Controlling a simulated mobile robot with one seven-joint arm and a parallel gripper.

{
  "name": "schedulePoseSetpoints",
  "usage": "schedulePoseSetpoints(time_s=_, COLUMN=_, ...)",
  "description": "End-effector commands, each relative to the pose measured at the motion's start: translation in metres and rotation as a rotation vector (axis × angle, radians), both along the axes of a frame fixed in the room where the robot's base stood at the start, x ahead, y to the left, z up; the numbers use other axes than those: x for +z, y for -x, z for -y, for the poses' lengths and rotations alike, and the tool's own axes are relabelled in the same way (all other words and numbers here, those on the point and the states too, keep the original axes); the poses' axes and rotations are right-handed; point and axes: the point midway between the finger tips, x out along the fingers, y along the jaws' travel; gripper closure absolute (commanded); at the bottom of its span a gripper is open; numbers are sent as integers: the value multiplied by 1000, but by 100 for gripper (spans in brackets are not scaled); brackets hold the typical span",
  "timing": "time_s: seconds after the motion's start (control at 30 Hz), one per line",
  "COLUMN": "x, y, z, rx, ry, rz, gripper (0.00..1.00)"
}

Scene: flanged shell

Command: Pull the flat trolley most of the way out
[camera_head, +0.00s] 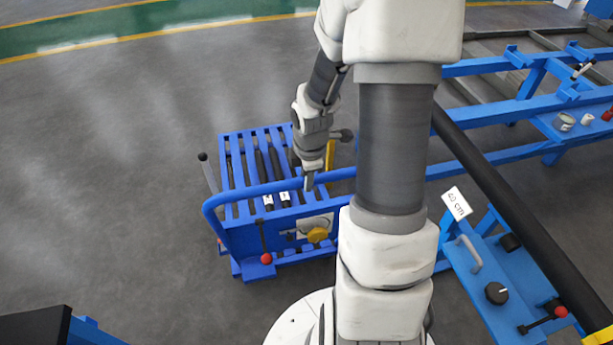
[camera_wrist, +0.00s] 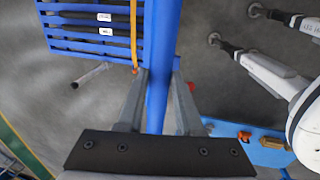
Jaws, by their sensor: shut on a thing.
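The flat trolley is blue, with a slatted deck (camera_head: 236,160) and a bent tube handle (camera_head: 262,188) along its near side. My gripper (camera_head: 310,182) comes down from above onto the handle's straight bar, right of its middle. In the wrist view, the blue bar (camera_wrist: 162,50) runs between the two grey fingers of my gripper (camera_wrist: 158,100), which are shut on it. The slatted deck also shows at the upper left of the wrist view (camera_wrist: 75,22). My arm hides the handle's right end in the head view.
A long blue frame (camera_head: 480,163) stands to the right, with a blue side table (camera_head: 490,270) and a "40 cm" card (camera_head: 456,203) near it. A black tube (camera_head: 510,205) slants across the right. Grey floor (camera_head: 110,180) is open on the left.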

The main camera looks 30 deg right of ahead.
Motion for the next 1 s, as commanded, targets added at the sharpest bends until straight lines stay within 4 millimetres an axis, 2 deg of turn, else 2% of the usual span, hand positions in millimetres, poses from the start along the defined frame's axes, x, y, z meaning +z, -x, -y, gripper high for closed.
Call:
schedulePoseSetpoints(time_s=0.33, x=-2, y=2, z=-1, rx=0, ry=-2, rz=-7, gripper=100)
schedulePoseSetpoints(time_s=0.37, x=-2, y=2, z=-1, rx=0, ry=-2, rz=-7, gripper=62)
schedulePoseSetpoints(time_s=0.5, x=-1, y=2, z=-1, rx=0, ry=-1, rz=-5, gripper=37)
schedulePoseSetpoints(time_s=0.83, x=2, y=0, z=0, rx=0, ry=0, rz=-1, gripper=36)
schedulePoseSetpoints(time_s=1.0, x=20, y=3, z=0, rx=-1, ry=2, rz=3, gripper=36)
